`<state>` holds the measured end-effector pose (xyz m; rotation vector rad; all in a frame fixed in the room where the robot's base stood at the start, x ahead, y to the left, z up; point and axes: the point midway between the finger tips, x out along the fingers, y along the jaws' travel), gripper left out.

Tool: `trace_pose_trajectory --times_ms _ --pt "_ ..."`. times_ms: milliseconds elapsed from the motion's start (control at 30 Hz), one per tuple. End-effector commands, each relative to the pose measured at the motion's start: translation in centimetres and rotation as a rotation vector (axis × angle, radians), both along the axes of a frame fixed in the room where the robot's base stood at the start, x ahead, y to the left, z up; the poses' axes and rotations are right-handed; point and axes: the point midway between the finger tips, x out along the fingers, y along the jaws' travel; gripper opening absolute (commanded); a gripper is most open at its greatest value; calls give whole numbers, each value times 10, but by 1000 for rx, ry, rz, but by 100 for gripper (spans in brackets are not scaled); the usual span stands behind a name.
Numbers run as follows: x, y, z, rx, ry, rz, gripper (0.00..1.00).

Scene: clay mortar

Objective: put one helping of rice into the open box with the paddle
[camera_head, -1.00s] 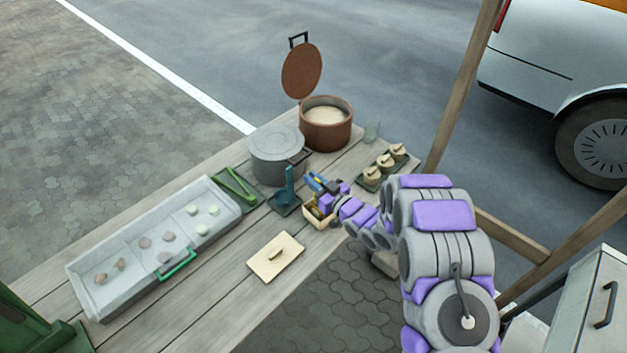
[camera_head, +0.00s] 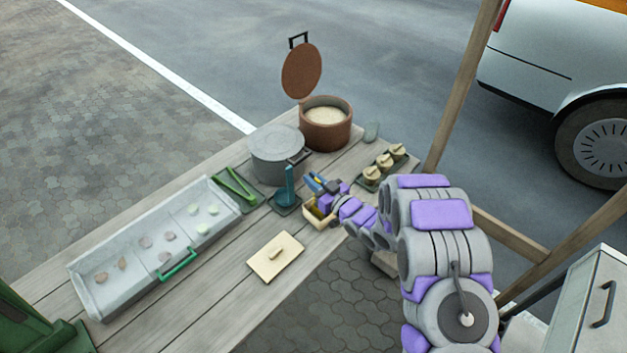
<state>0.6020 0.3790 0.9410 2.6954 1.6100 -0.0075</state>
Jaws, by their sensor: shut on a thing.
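The rice cooker pot (camera_head: 326,138) stands at the back of the table with its lid (camera_head: 301,72) raised. Pale rice (camera_head: 325,116) shows inside it. The teal paddle (camera_head: 288,185) stands upright over a small dark green tray (camera_head: 284,208). My gripper (camera_head: 313,181) is beside the paddle, to its right, and is shut on it. The contact is too small to see clearly. The open box (camera_head: 318,219) is just below my gripper, partly covered by my wrist, with something dark inside it. Its flat lid (camera_head: 273,262) lies in front on the table.
A grey lidded pot (camera_head: 276,162) stands left of the rice pot. Green tongs (camera_head: 235,187) and a long white tray (camera_head: 120,303) with several food pieces lie left. Bare planks lie front left.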

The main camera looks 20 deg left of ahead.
Motion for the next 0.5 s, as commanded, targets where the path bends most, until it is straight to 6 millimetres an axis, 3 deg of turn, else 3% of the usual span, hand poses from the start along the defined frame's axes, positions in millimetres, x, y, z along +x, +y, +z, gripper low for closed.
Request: trace_pose_trajectory --times_ms 500 --pt "0 -1 47 0 -1 -1 0"
